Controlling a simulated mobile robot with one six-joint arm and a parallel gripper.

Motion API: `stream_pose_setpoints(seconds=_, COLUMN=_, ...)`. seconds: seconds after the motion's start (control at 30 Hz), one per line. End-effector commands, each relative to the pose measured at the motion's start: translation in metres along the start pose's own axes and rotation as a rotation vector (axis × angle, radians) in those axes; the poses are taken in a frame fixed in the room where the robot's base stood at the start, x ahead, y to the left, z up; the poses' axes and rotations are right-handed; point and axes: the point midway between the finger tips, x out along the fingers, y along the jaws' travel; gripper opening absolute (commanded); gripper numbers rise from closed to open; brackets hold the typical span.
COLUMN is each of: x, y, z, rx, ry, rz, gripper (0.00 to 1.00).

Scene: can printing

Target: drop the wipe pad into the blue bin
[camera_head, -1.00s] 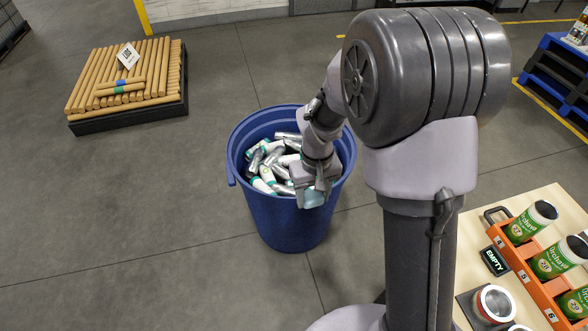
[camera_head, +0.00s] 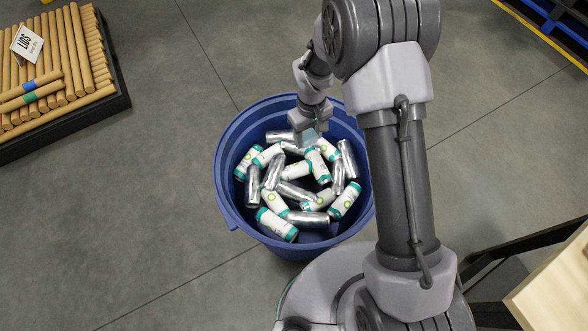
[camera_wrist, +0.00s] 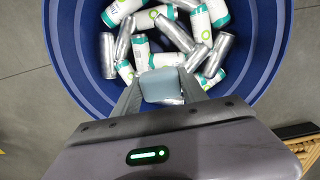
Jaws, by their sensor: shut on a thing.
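The blue bin (camera_head: 226,170) stands on the floor in the middle of the head view, and its rim also shows in the wrist view (camera_wrist: 68,60). Several silver cans and white-and-green cans (camera_head: 278,224) lie loose inside it. My gripper (camera_head: 310,136) is over the far part of the bin's opening, pointing down. It is shut on the wipe pad (camera_wrist: 161,86), a pale blue-grey block between the two fingers in the wrist view. The pad is above the cans; its exact height over them is unclear. In the head view the pad shows only small below the gripper.
A dark pallet (camera_head: 70,132) with cardboard tubes and a sign lies at the far left. A wooden table edge (camera_head: 556,285) shows at the lower right. Blue racking (camera_head: 562,25) is at the upper right.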

Motion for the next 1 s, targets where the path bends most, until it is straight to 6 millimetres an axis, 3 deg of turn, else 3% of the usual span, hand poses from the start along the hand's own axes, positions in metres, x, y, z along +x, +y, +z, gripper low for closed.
stream_pose_setpoints(seconds=0.23, x=0.018, y=-0.002, z=-0.002, rx=-0.009, ry=0.000, rz=0.000, gripper=0.12)
stream_pose_setpoints(seconds=0.5, x=0.059, y=-0.001, z=-0.001, rx=-0.007, ry=0.000, rz=0.000, gripper=0.12)
stream_pose_setpoints(seconds=0.8, x=0.062, y=-0.001, z=-0.002, rx=-0.007, ry=0.001, rz=0.000, gripper=0.12)
stream_pose_setpoints(seconds=0.83, x=0.062, y=-0.001, z=-0.002, rx=-0.007, ry=0.001, rz=0.000, gripper=0.56)
stream_pose_setpoints(seconds=0.93, x=0.062, y=-0.001, z=-0.002, rx=-0.007, ry=0.001, rz=0.000, gripper=0.75)
stream_pose_setpoints(seconds=1.0, x=0.062, y=-0.001, z=-0.002, rx=-0.007, ry=0.001, rz=0.000, gripper=0.75)
